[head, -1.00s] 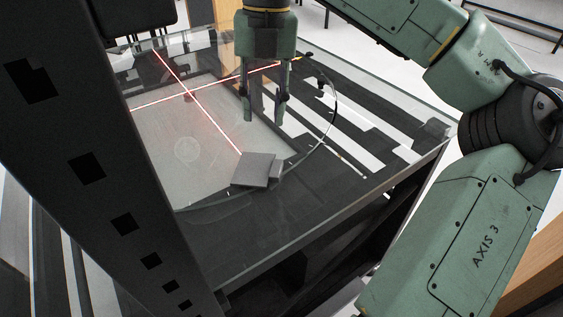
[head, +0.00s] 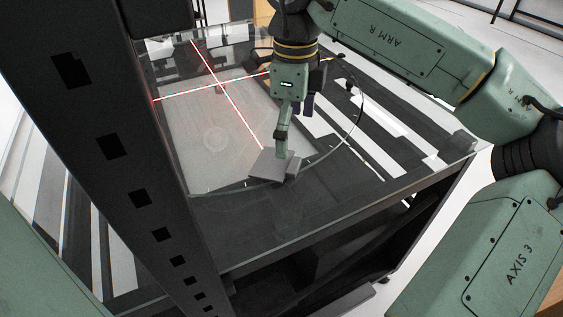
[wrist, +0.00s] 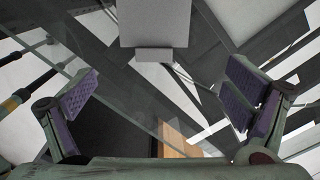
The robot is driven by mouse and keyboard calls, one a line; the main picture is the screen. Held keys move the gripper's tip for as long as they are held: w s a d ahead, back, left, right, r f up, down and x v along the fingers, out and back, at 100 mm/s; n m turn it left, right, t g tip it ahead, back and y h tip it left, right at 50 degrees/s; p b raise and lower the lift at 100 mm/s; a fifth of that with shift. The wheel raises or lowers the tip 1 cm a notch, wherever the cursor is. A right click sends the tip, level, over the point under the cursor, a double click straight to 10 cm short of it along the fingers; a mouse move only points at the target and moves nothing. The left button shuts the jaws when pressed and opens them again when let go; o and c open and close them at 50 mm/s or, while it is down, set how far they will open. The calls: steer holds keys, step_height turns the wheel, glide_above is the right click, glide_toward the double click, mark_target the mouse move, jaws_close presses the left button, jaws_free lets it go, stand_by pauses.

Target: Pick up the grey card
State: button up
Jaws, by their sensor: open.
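The grey card (head: 268,165) is a flat square plate on the glass-topped table, tilted against a small grey block (head: 292,169). In the wrist view the card (wrist: 153,20) is at the top centre, with the block (wrist: 153,55) at its lower edge. My gripper (head: 288,146) is above and beside the card in the head view, and one finger overlaps the card's far edge in the picture. In the wrist view my gripper (wrist: 163,98) has its two purple-padded fingers wide apart, with nothing between them. I cannot tell whether a finger touches the card.
Red laser lines (head: 228,84) cross over the pale area of the glass table (head: 330,222). A thin dark curved rod or cable (head: 361,105) arcs to the right of my gripper. The glass in front of the card is clear.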

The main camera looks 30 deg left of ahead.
mark_target(291, 164)
steer(key=shift+s+d+f+p, duration=0.15)
steer(key=shift+f+p, duration=0.25)
steer(key=shift+f, duration=1.3)
steer(key=shift+s+d+f+p, duration=0.1)
steer(key=shift+s+f+p, duration=0.25)
steer(key=shift+f, duration=1.3)
steer(key=c, duration=1.3)
